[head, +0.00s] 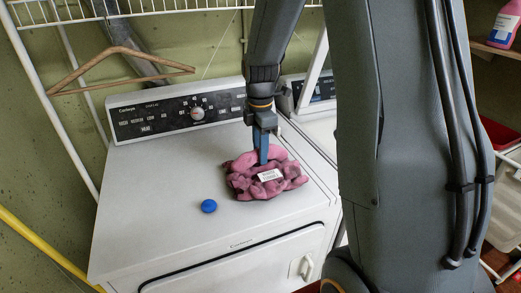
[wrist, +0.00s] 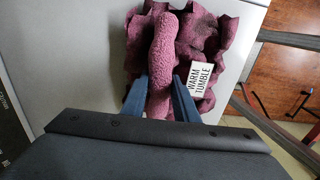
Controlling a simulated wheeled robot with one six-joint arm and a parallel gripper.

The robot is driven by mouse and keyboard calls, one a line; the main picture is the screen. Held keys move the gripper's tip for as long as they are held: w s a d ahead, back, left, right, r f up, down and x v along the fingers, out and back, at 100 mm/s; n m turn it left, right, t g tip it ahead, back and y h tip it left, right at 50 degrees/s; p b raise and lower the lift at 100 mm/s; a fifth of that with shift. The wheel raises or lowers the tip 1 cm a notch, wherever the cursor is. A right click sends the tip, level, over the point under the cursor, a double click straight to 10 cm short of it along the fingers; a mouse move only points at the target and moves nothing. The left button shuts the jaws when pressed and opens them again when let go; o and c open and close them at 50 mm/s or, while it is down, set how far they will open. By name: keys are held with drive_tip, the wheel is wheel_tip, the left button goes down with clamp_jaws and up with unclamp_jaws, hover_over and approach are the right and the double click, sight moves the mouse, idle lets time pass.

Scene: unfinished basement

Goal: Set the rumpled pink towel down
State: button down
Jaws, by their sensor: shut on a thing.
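The rumpled pink towel (head: 241,182) is a dusky pink heap at the right part of the white dryer's top (head: 160,185). A white label shows on it; in the wrist view the label reads "WARM TUMBLE". My gripper (head: 263,158) points down into the towel from above. In the wrist view my gripper (wrist: 160,88) has its two blue fingers on either side of a raised fold of the towel (wrist: 164,50), shut on it. The towel looks to be at the dryer top; I cannot tell whether its underside touches.
A blue round cap (head: 209,206) lies on the dryer top left of the towel. The control panel (head: 180,110) rises behind. A wooden hanger (head: 120,62) hangs above from a wire shelf. The left part of the top is clear.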

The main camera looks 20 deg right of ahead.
drive_tip(key=shift+f, duration=0.25)
drive_tip(key=shift+f, duration=0.1)
drive_tip(key=c, duration=1.4)
unclamp_jaws()
